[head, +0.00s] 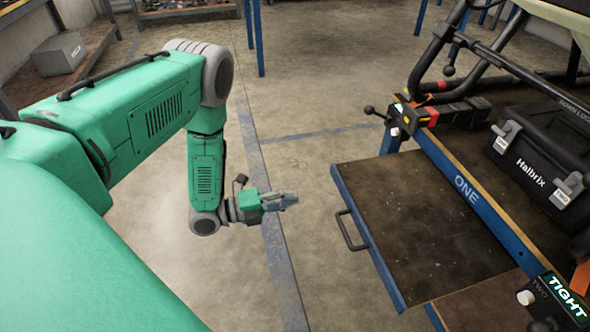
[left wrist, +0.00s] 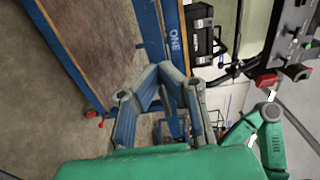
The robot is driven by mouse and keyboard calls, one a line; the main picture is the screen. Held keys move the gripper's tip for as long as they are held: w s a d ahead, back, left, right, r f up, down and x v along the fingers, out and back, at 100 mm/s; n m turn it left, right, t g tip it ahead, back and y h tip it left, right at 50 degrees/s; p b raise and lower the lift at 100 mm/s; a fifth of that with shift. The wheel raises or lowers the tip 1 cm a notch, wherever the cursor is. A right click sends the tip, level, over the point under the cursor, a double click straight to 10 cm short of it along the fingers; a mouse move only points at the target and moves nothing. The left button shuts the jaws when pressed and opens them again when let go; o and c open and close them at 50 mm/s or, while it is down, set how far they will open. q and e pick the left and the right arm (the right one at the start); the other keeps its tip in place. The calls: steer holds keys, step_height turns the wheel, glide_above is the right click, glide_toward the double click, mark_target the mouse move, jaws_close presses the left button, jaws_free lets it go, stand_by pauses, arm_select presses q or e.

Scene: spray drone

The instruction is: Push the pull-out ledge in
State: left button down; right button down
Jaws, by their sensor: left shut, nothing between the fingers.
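The pull-out ledge (head: 425,215) has a dark worn top, a blue edge and a grey handle (head: 350,230) on its left side. It sticks out to the left from under the blue rail marked ONE (head: 467,190). In the left wrist view the ledge (left wrist: 95,35) lies at upper left. My left gripper (head: 292,199) is shut and empty, to the left of the handle with a gap of bare floor between in the picture. Its fingers (left wrist: 165,72) also show in the left wrist view. My right gripper is not in view.
A black Halbrix case (head: 545,160) rests on the bench right of the rail. A clamp with a black lever (head: 405,117) sits at the rail's far end. A TIGHT sign (head: 567,296) is at lower right. The floor left of the ledge is clear.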

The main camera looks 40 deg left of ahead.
mark_target(343, 189)
arm_select(q)
steer(key=b+x, duration=0.3)
steer(key=x, duration=0.7)
steer(key=shift+d, duration=0.3)
steer(key=shift+w+d, duration=0.2)
steer(key=shift+w, duration=0.25)
steer(key=shift+d, duration=0.2)
